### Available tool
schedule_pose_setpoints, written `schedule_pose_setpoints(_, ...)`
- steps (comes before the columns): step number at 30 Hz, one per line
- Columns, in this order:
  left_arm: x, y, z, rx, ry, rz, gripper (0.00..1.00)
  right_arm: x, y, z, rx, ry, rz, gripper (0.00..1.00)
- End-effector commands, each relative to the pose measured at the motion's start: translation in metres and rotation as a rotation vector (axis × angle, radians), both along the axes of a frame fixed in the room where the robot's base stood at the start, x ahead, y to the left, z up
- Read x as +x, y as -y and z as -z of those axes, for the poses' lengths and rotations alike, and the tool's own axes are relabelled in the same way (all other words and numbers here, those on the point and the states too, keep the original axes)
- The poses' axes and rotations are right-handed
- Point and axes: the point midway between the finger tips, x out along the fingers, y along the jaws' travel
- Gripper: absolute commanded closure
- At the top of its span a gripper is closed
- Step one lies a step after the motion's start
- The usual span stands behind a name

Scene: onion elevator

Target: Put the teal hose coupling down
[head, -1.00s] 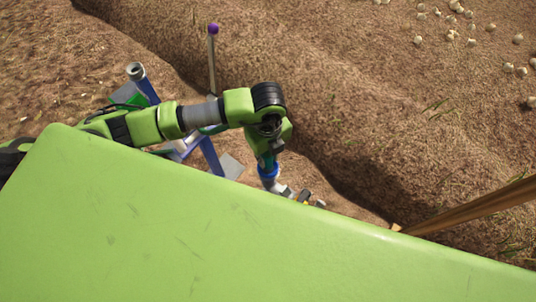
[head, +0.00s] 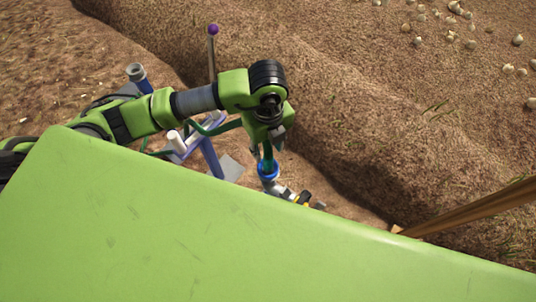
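The teal hose coupling (head: 268,158) is a small upright teal piece. Its lower end meets a blue ring (head: 268,171) on a grey metal fitting (head: 284,190), near the far edge of the green panel. I cannot tell how deep it sits in the ring. My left gripper (head: 267,149) is above it, pointing down. Its fingers look spread to either side of the coupling's top, apart from it. The wrist hides part of the top. My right gripper is not in view.
The large green panel (head: 200,225) covers the foreground and hides what lies below. A blue frame (head: 212,157) with a white cylinder stands left of the fitting. A purple-tipped post (head: 212,55) rises behind. A wooden pole (head: 470,209) is at right. Soil ridges and onions (head: 450,36) lie beyond.

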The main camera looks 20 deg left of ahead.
Motion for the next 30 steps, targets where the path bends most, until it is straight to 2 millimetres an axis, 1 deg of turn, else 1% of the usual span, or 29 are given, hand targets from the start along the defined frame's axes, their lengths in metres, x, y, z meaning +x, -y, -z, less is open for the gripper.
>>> schedule_pose_setpoints(1, 0.001, 0.001, -0.011, -0.002, 0.005, 0.001, 0.63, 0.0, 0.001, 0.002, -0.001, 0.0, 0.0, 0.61)
schedule_pose_setpoints(3, 0.001, 0.001, -0.026, -0.002, 0.005, 0.002, 0.63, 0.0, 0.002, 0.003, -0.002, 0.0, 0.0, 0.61)
schedule_pose_setpoints(6, 0.001, 0.0, -0.043, -0.001, 0.004, 0.001, 0.63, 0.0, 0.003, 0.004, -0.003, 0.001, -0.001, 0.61)
schedule_pose_setpoints(9, 0.0, 0.0, -0.055, -0.001, 0.001, 0.001, 0.63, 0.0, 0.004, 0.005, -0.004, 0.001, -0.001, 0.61)
schedule_pose_setpoints(12, 0.0, 0.0, -0.062, -0.001, 0.001, 0.0, 0.63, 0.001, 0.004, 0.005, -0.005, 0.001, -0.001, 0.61)
schedule_pose_setpoints(16, 0.0, 0.0, -0.064, 0.001, -0.001, 0.0, 0.63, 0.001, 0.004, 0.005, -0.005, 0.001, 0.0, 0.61)
schedule_pose_setpoints(30, -0.001, 0.001, -0.064, -0.002, -0.002, 0.001, 0.63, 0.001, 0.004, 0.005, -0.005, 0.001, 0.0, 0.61)
